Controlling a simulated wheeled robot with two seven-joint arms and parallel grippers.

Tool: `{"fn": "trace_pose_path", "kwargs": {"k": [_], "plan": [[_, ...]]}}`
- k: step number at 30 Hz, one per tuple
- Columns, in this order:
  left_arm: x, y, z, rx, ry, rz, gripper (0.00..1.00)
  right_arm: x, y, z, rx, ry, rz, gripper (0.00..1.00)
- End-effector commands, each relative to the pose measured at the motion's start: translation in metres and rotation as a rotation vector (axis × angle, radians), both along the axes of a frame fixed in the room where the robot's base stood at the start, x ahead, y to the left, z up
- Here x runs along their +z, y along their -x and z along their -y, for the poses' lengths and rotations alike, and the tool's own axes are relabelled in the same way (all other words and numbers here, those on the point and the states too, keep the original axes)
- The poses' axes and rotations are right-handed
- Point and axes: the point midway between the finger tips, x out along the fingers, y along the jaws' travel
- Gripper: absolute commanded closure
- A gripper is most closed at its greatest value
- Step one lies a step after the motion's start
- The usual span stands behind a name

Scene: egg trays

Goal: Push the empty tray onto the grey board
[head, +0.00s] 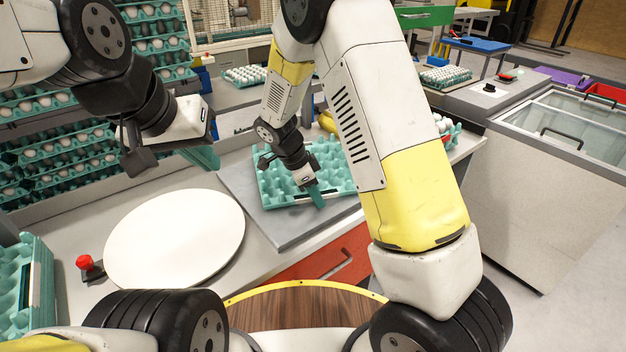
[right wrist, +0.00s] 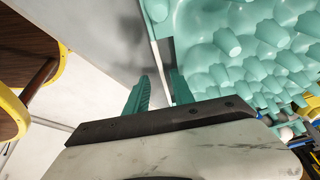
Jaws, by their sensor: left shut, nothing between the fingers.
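The empty teal egg tray (head: 275,188) lies on the grey board (head: 243,200) on the counter, toward the board's back right part. Its bare cups and posts fill the upper right of the right wrist view (right wrist: 225,45). My right gripper (head: 316,197) is low at the tray's front edge in the head view. My left gripper (head: 203,157) is shut and empty, raised above the counter left of the board. My right arm hides the tray's right side.
A round white plate (head: 175,238) lies on the counter left of the board, with a red button (head: 84,262) beside it. Stacked egg trays (head: 60,150) stand at the left. Yellow fruit (head: 327,121) lies behind the tray. A red drawer (head: 325,262) is below the counter.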

Motion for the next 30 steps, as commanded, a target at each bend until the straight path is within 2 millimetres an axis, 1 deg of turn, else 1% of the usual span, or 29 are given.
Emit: {"fn": "trace_pose_path", "kwargs": {"k": [2, 5, 12, 15, 19, 30], "plan": [[0.000, 0.000, 0.000, 0.000, 0.000, 0.000, 1.00, 0.003, 0.000, -0.002, 0.001, -0.001, 0.002, 0.70], [0.000, 0.000, 0.000, 0.000, 0.000, 0.000, 1.00, 0.014, 0.000, -0.007, 0.002, -0.001, 0.003, 0.70], [0.000, 0.000, 0.000, 0.000, 0.000, 0.000, 1.00, 0.052, 0.004, -0.022, 0.002, -0.002, 0.003, 0.70], [0.000, 0.000, 0.000, 0.000, 0.000, 0.000, 1.00, 0.064, 0.005, -0.026, 0.001, -0.002, 0.002, 0.70], [0.000, 0.000, 0.000, 0.000, 0.000, 0.000, 1.00, 0.071, 0.006, -0.029, 0.000, 0.000, 0.001, 0.70], [0.000, 0.000, 0.000, 0.000, 0.000, 0.000, 1.00, 0.074, 0.007, -0.028, 0.006, -0.006, -0.003, 0.70]]}}
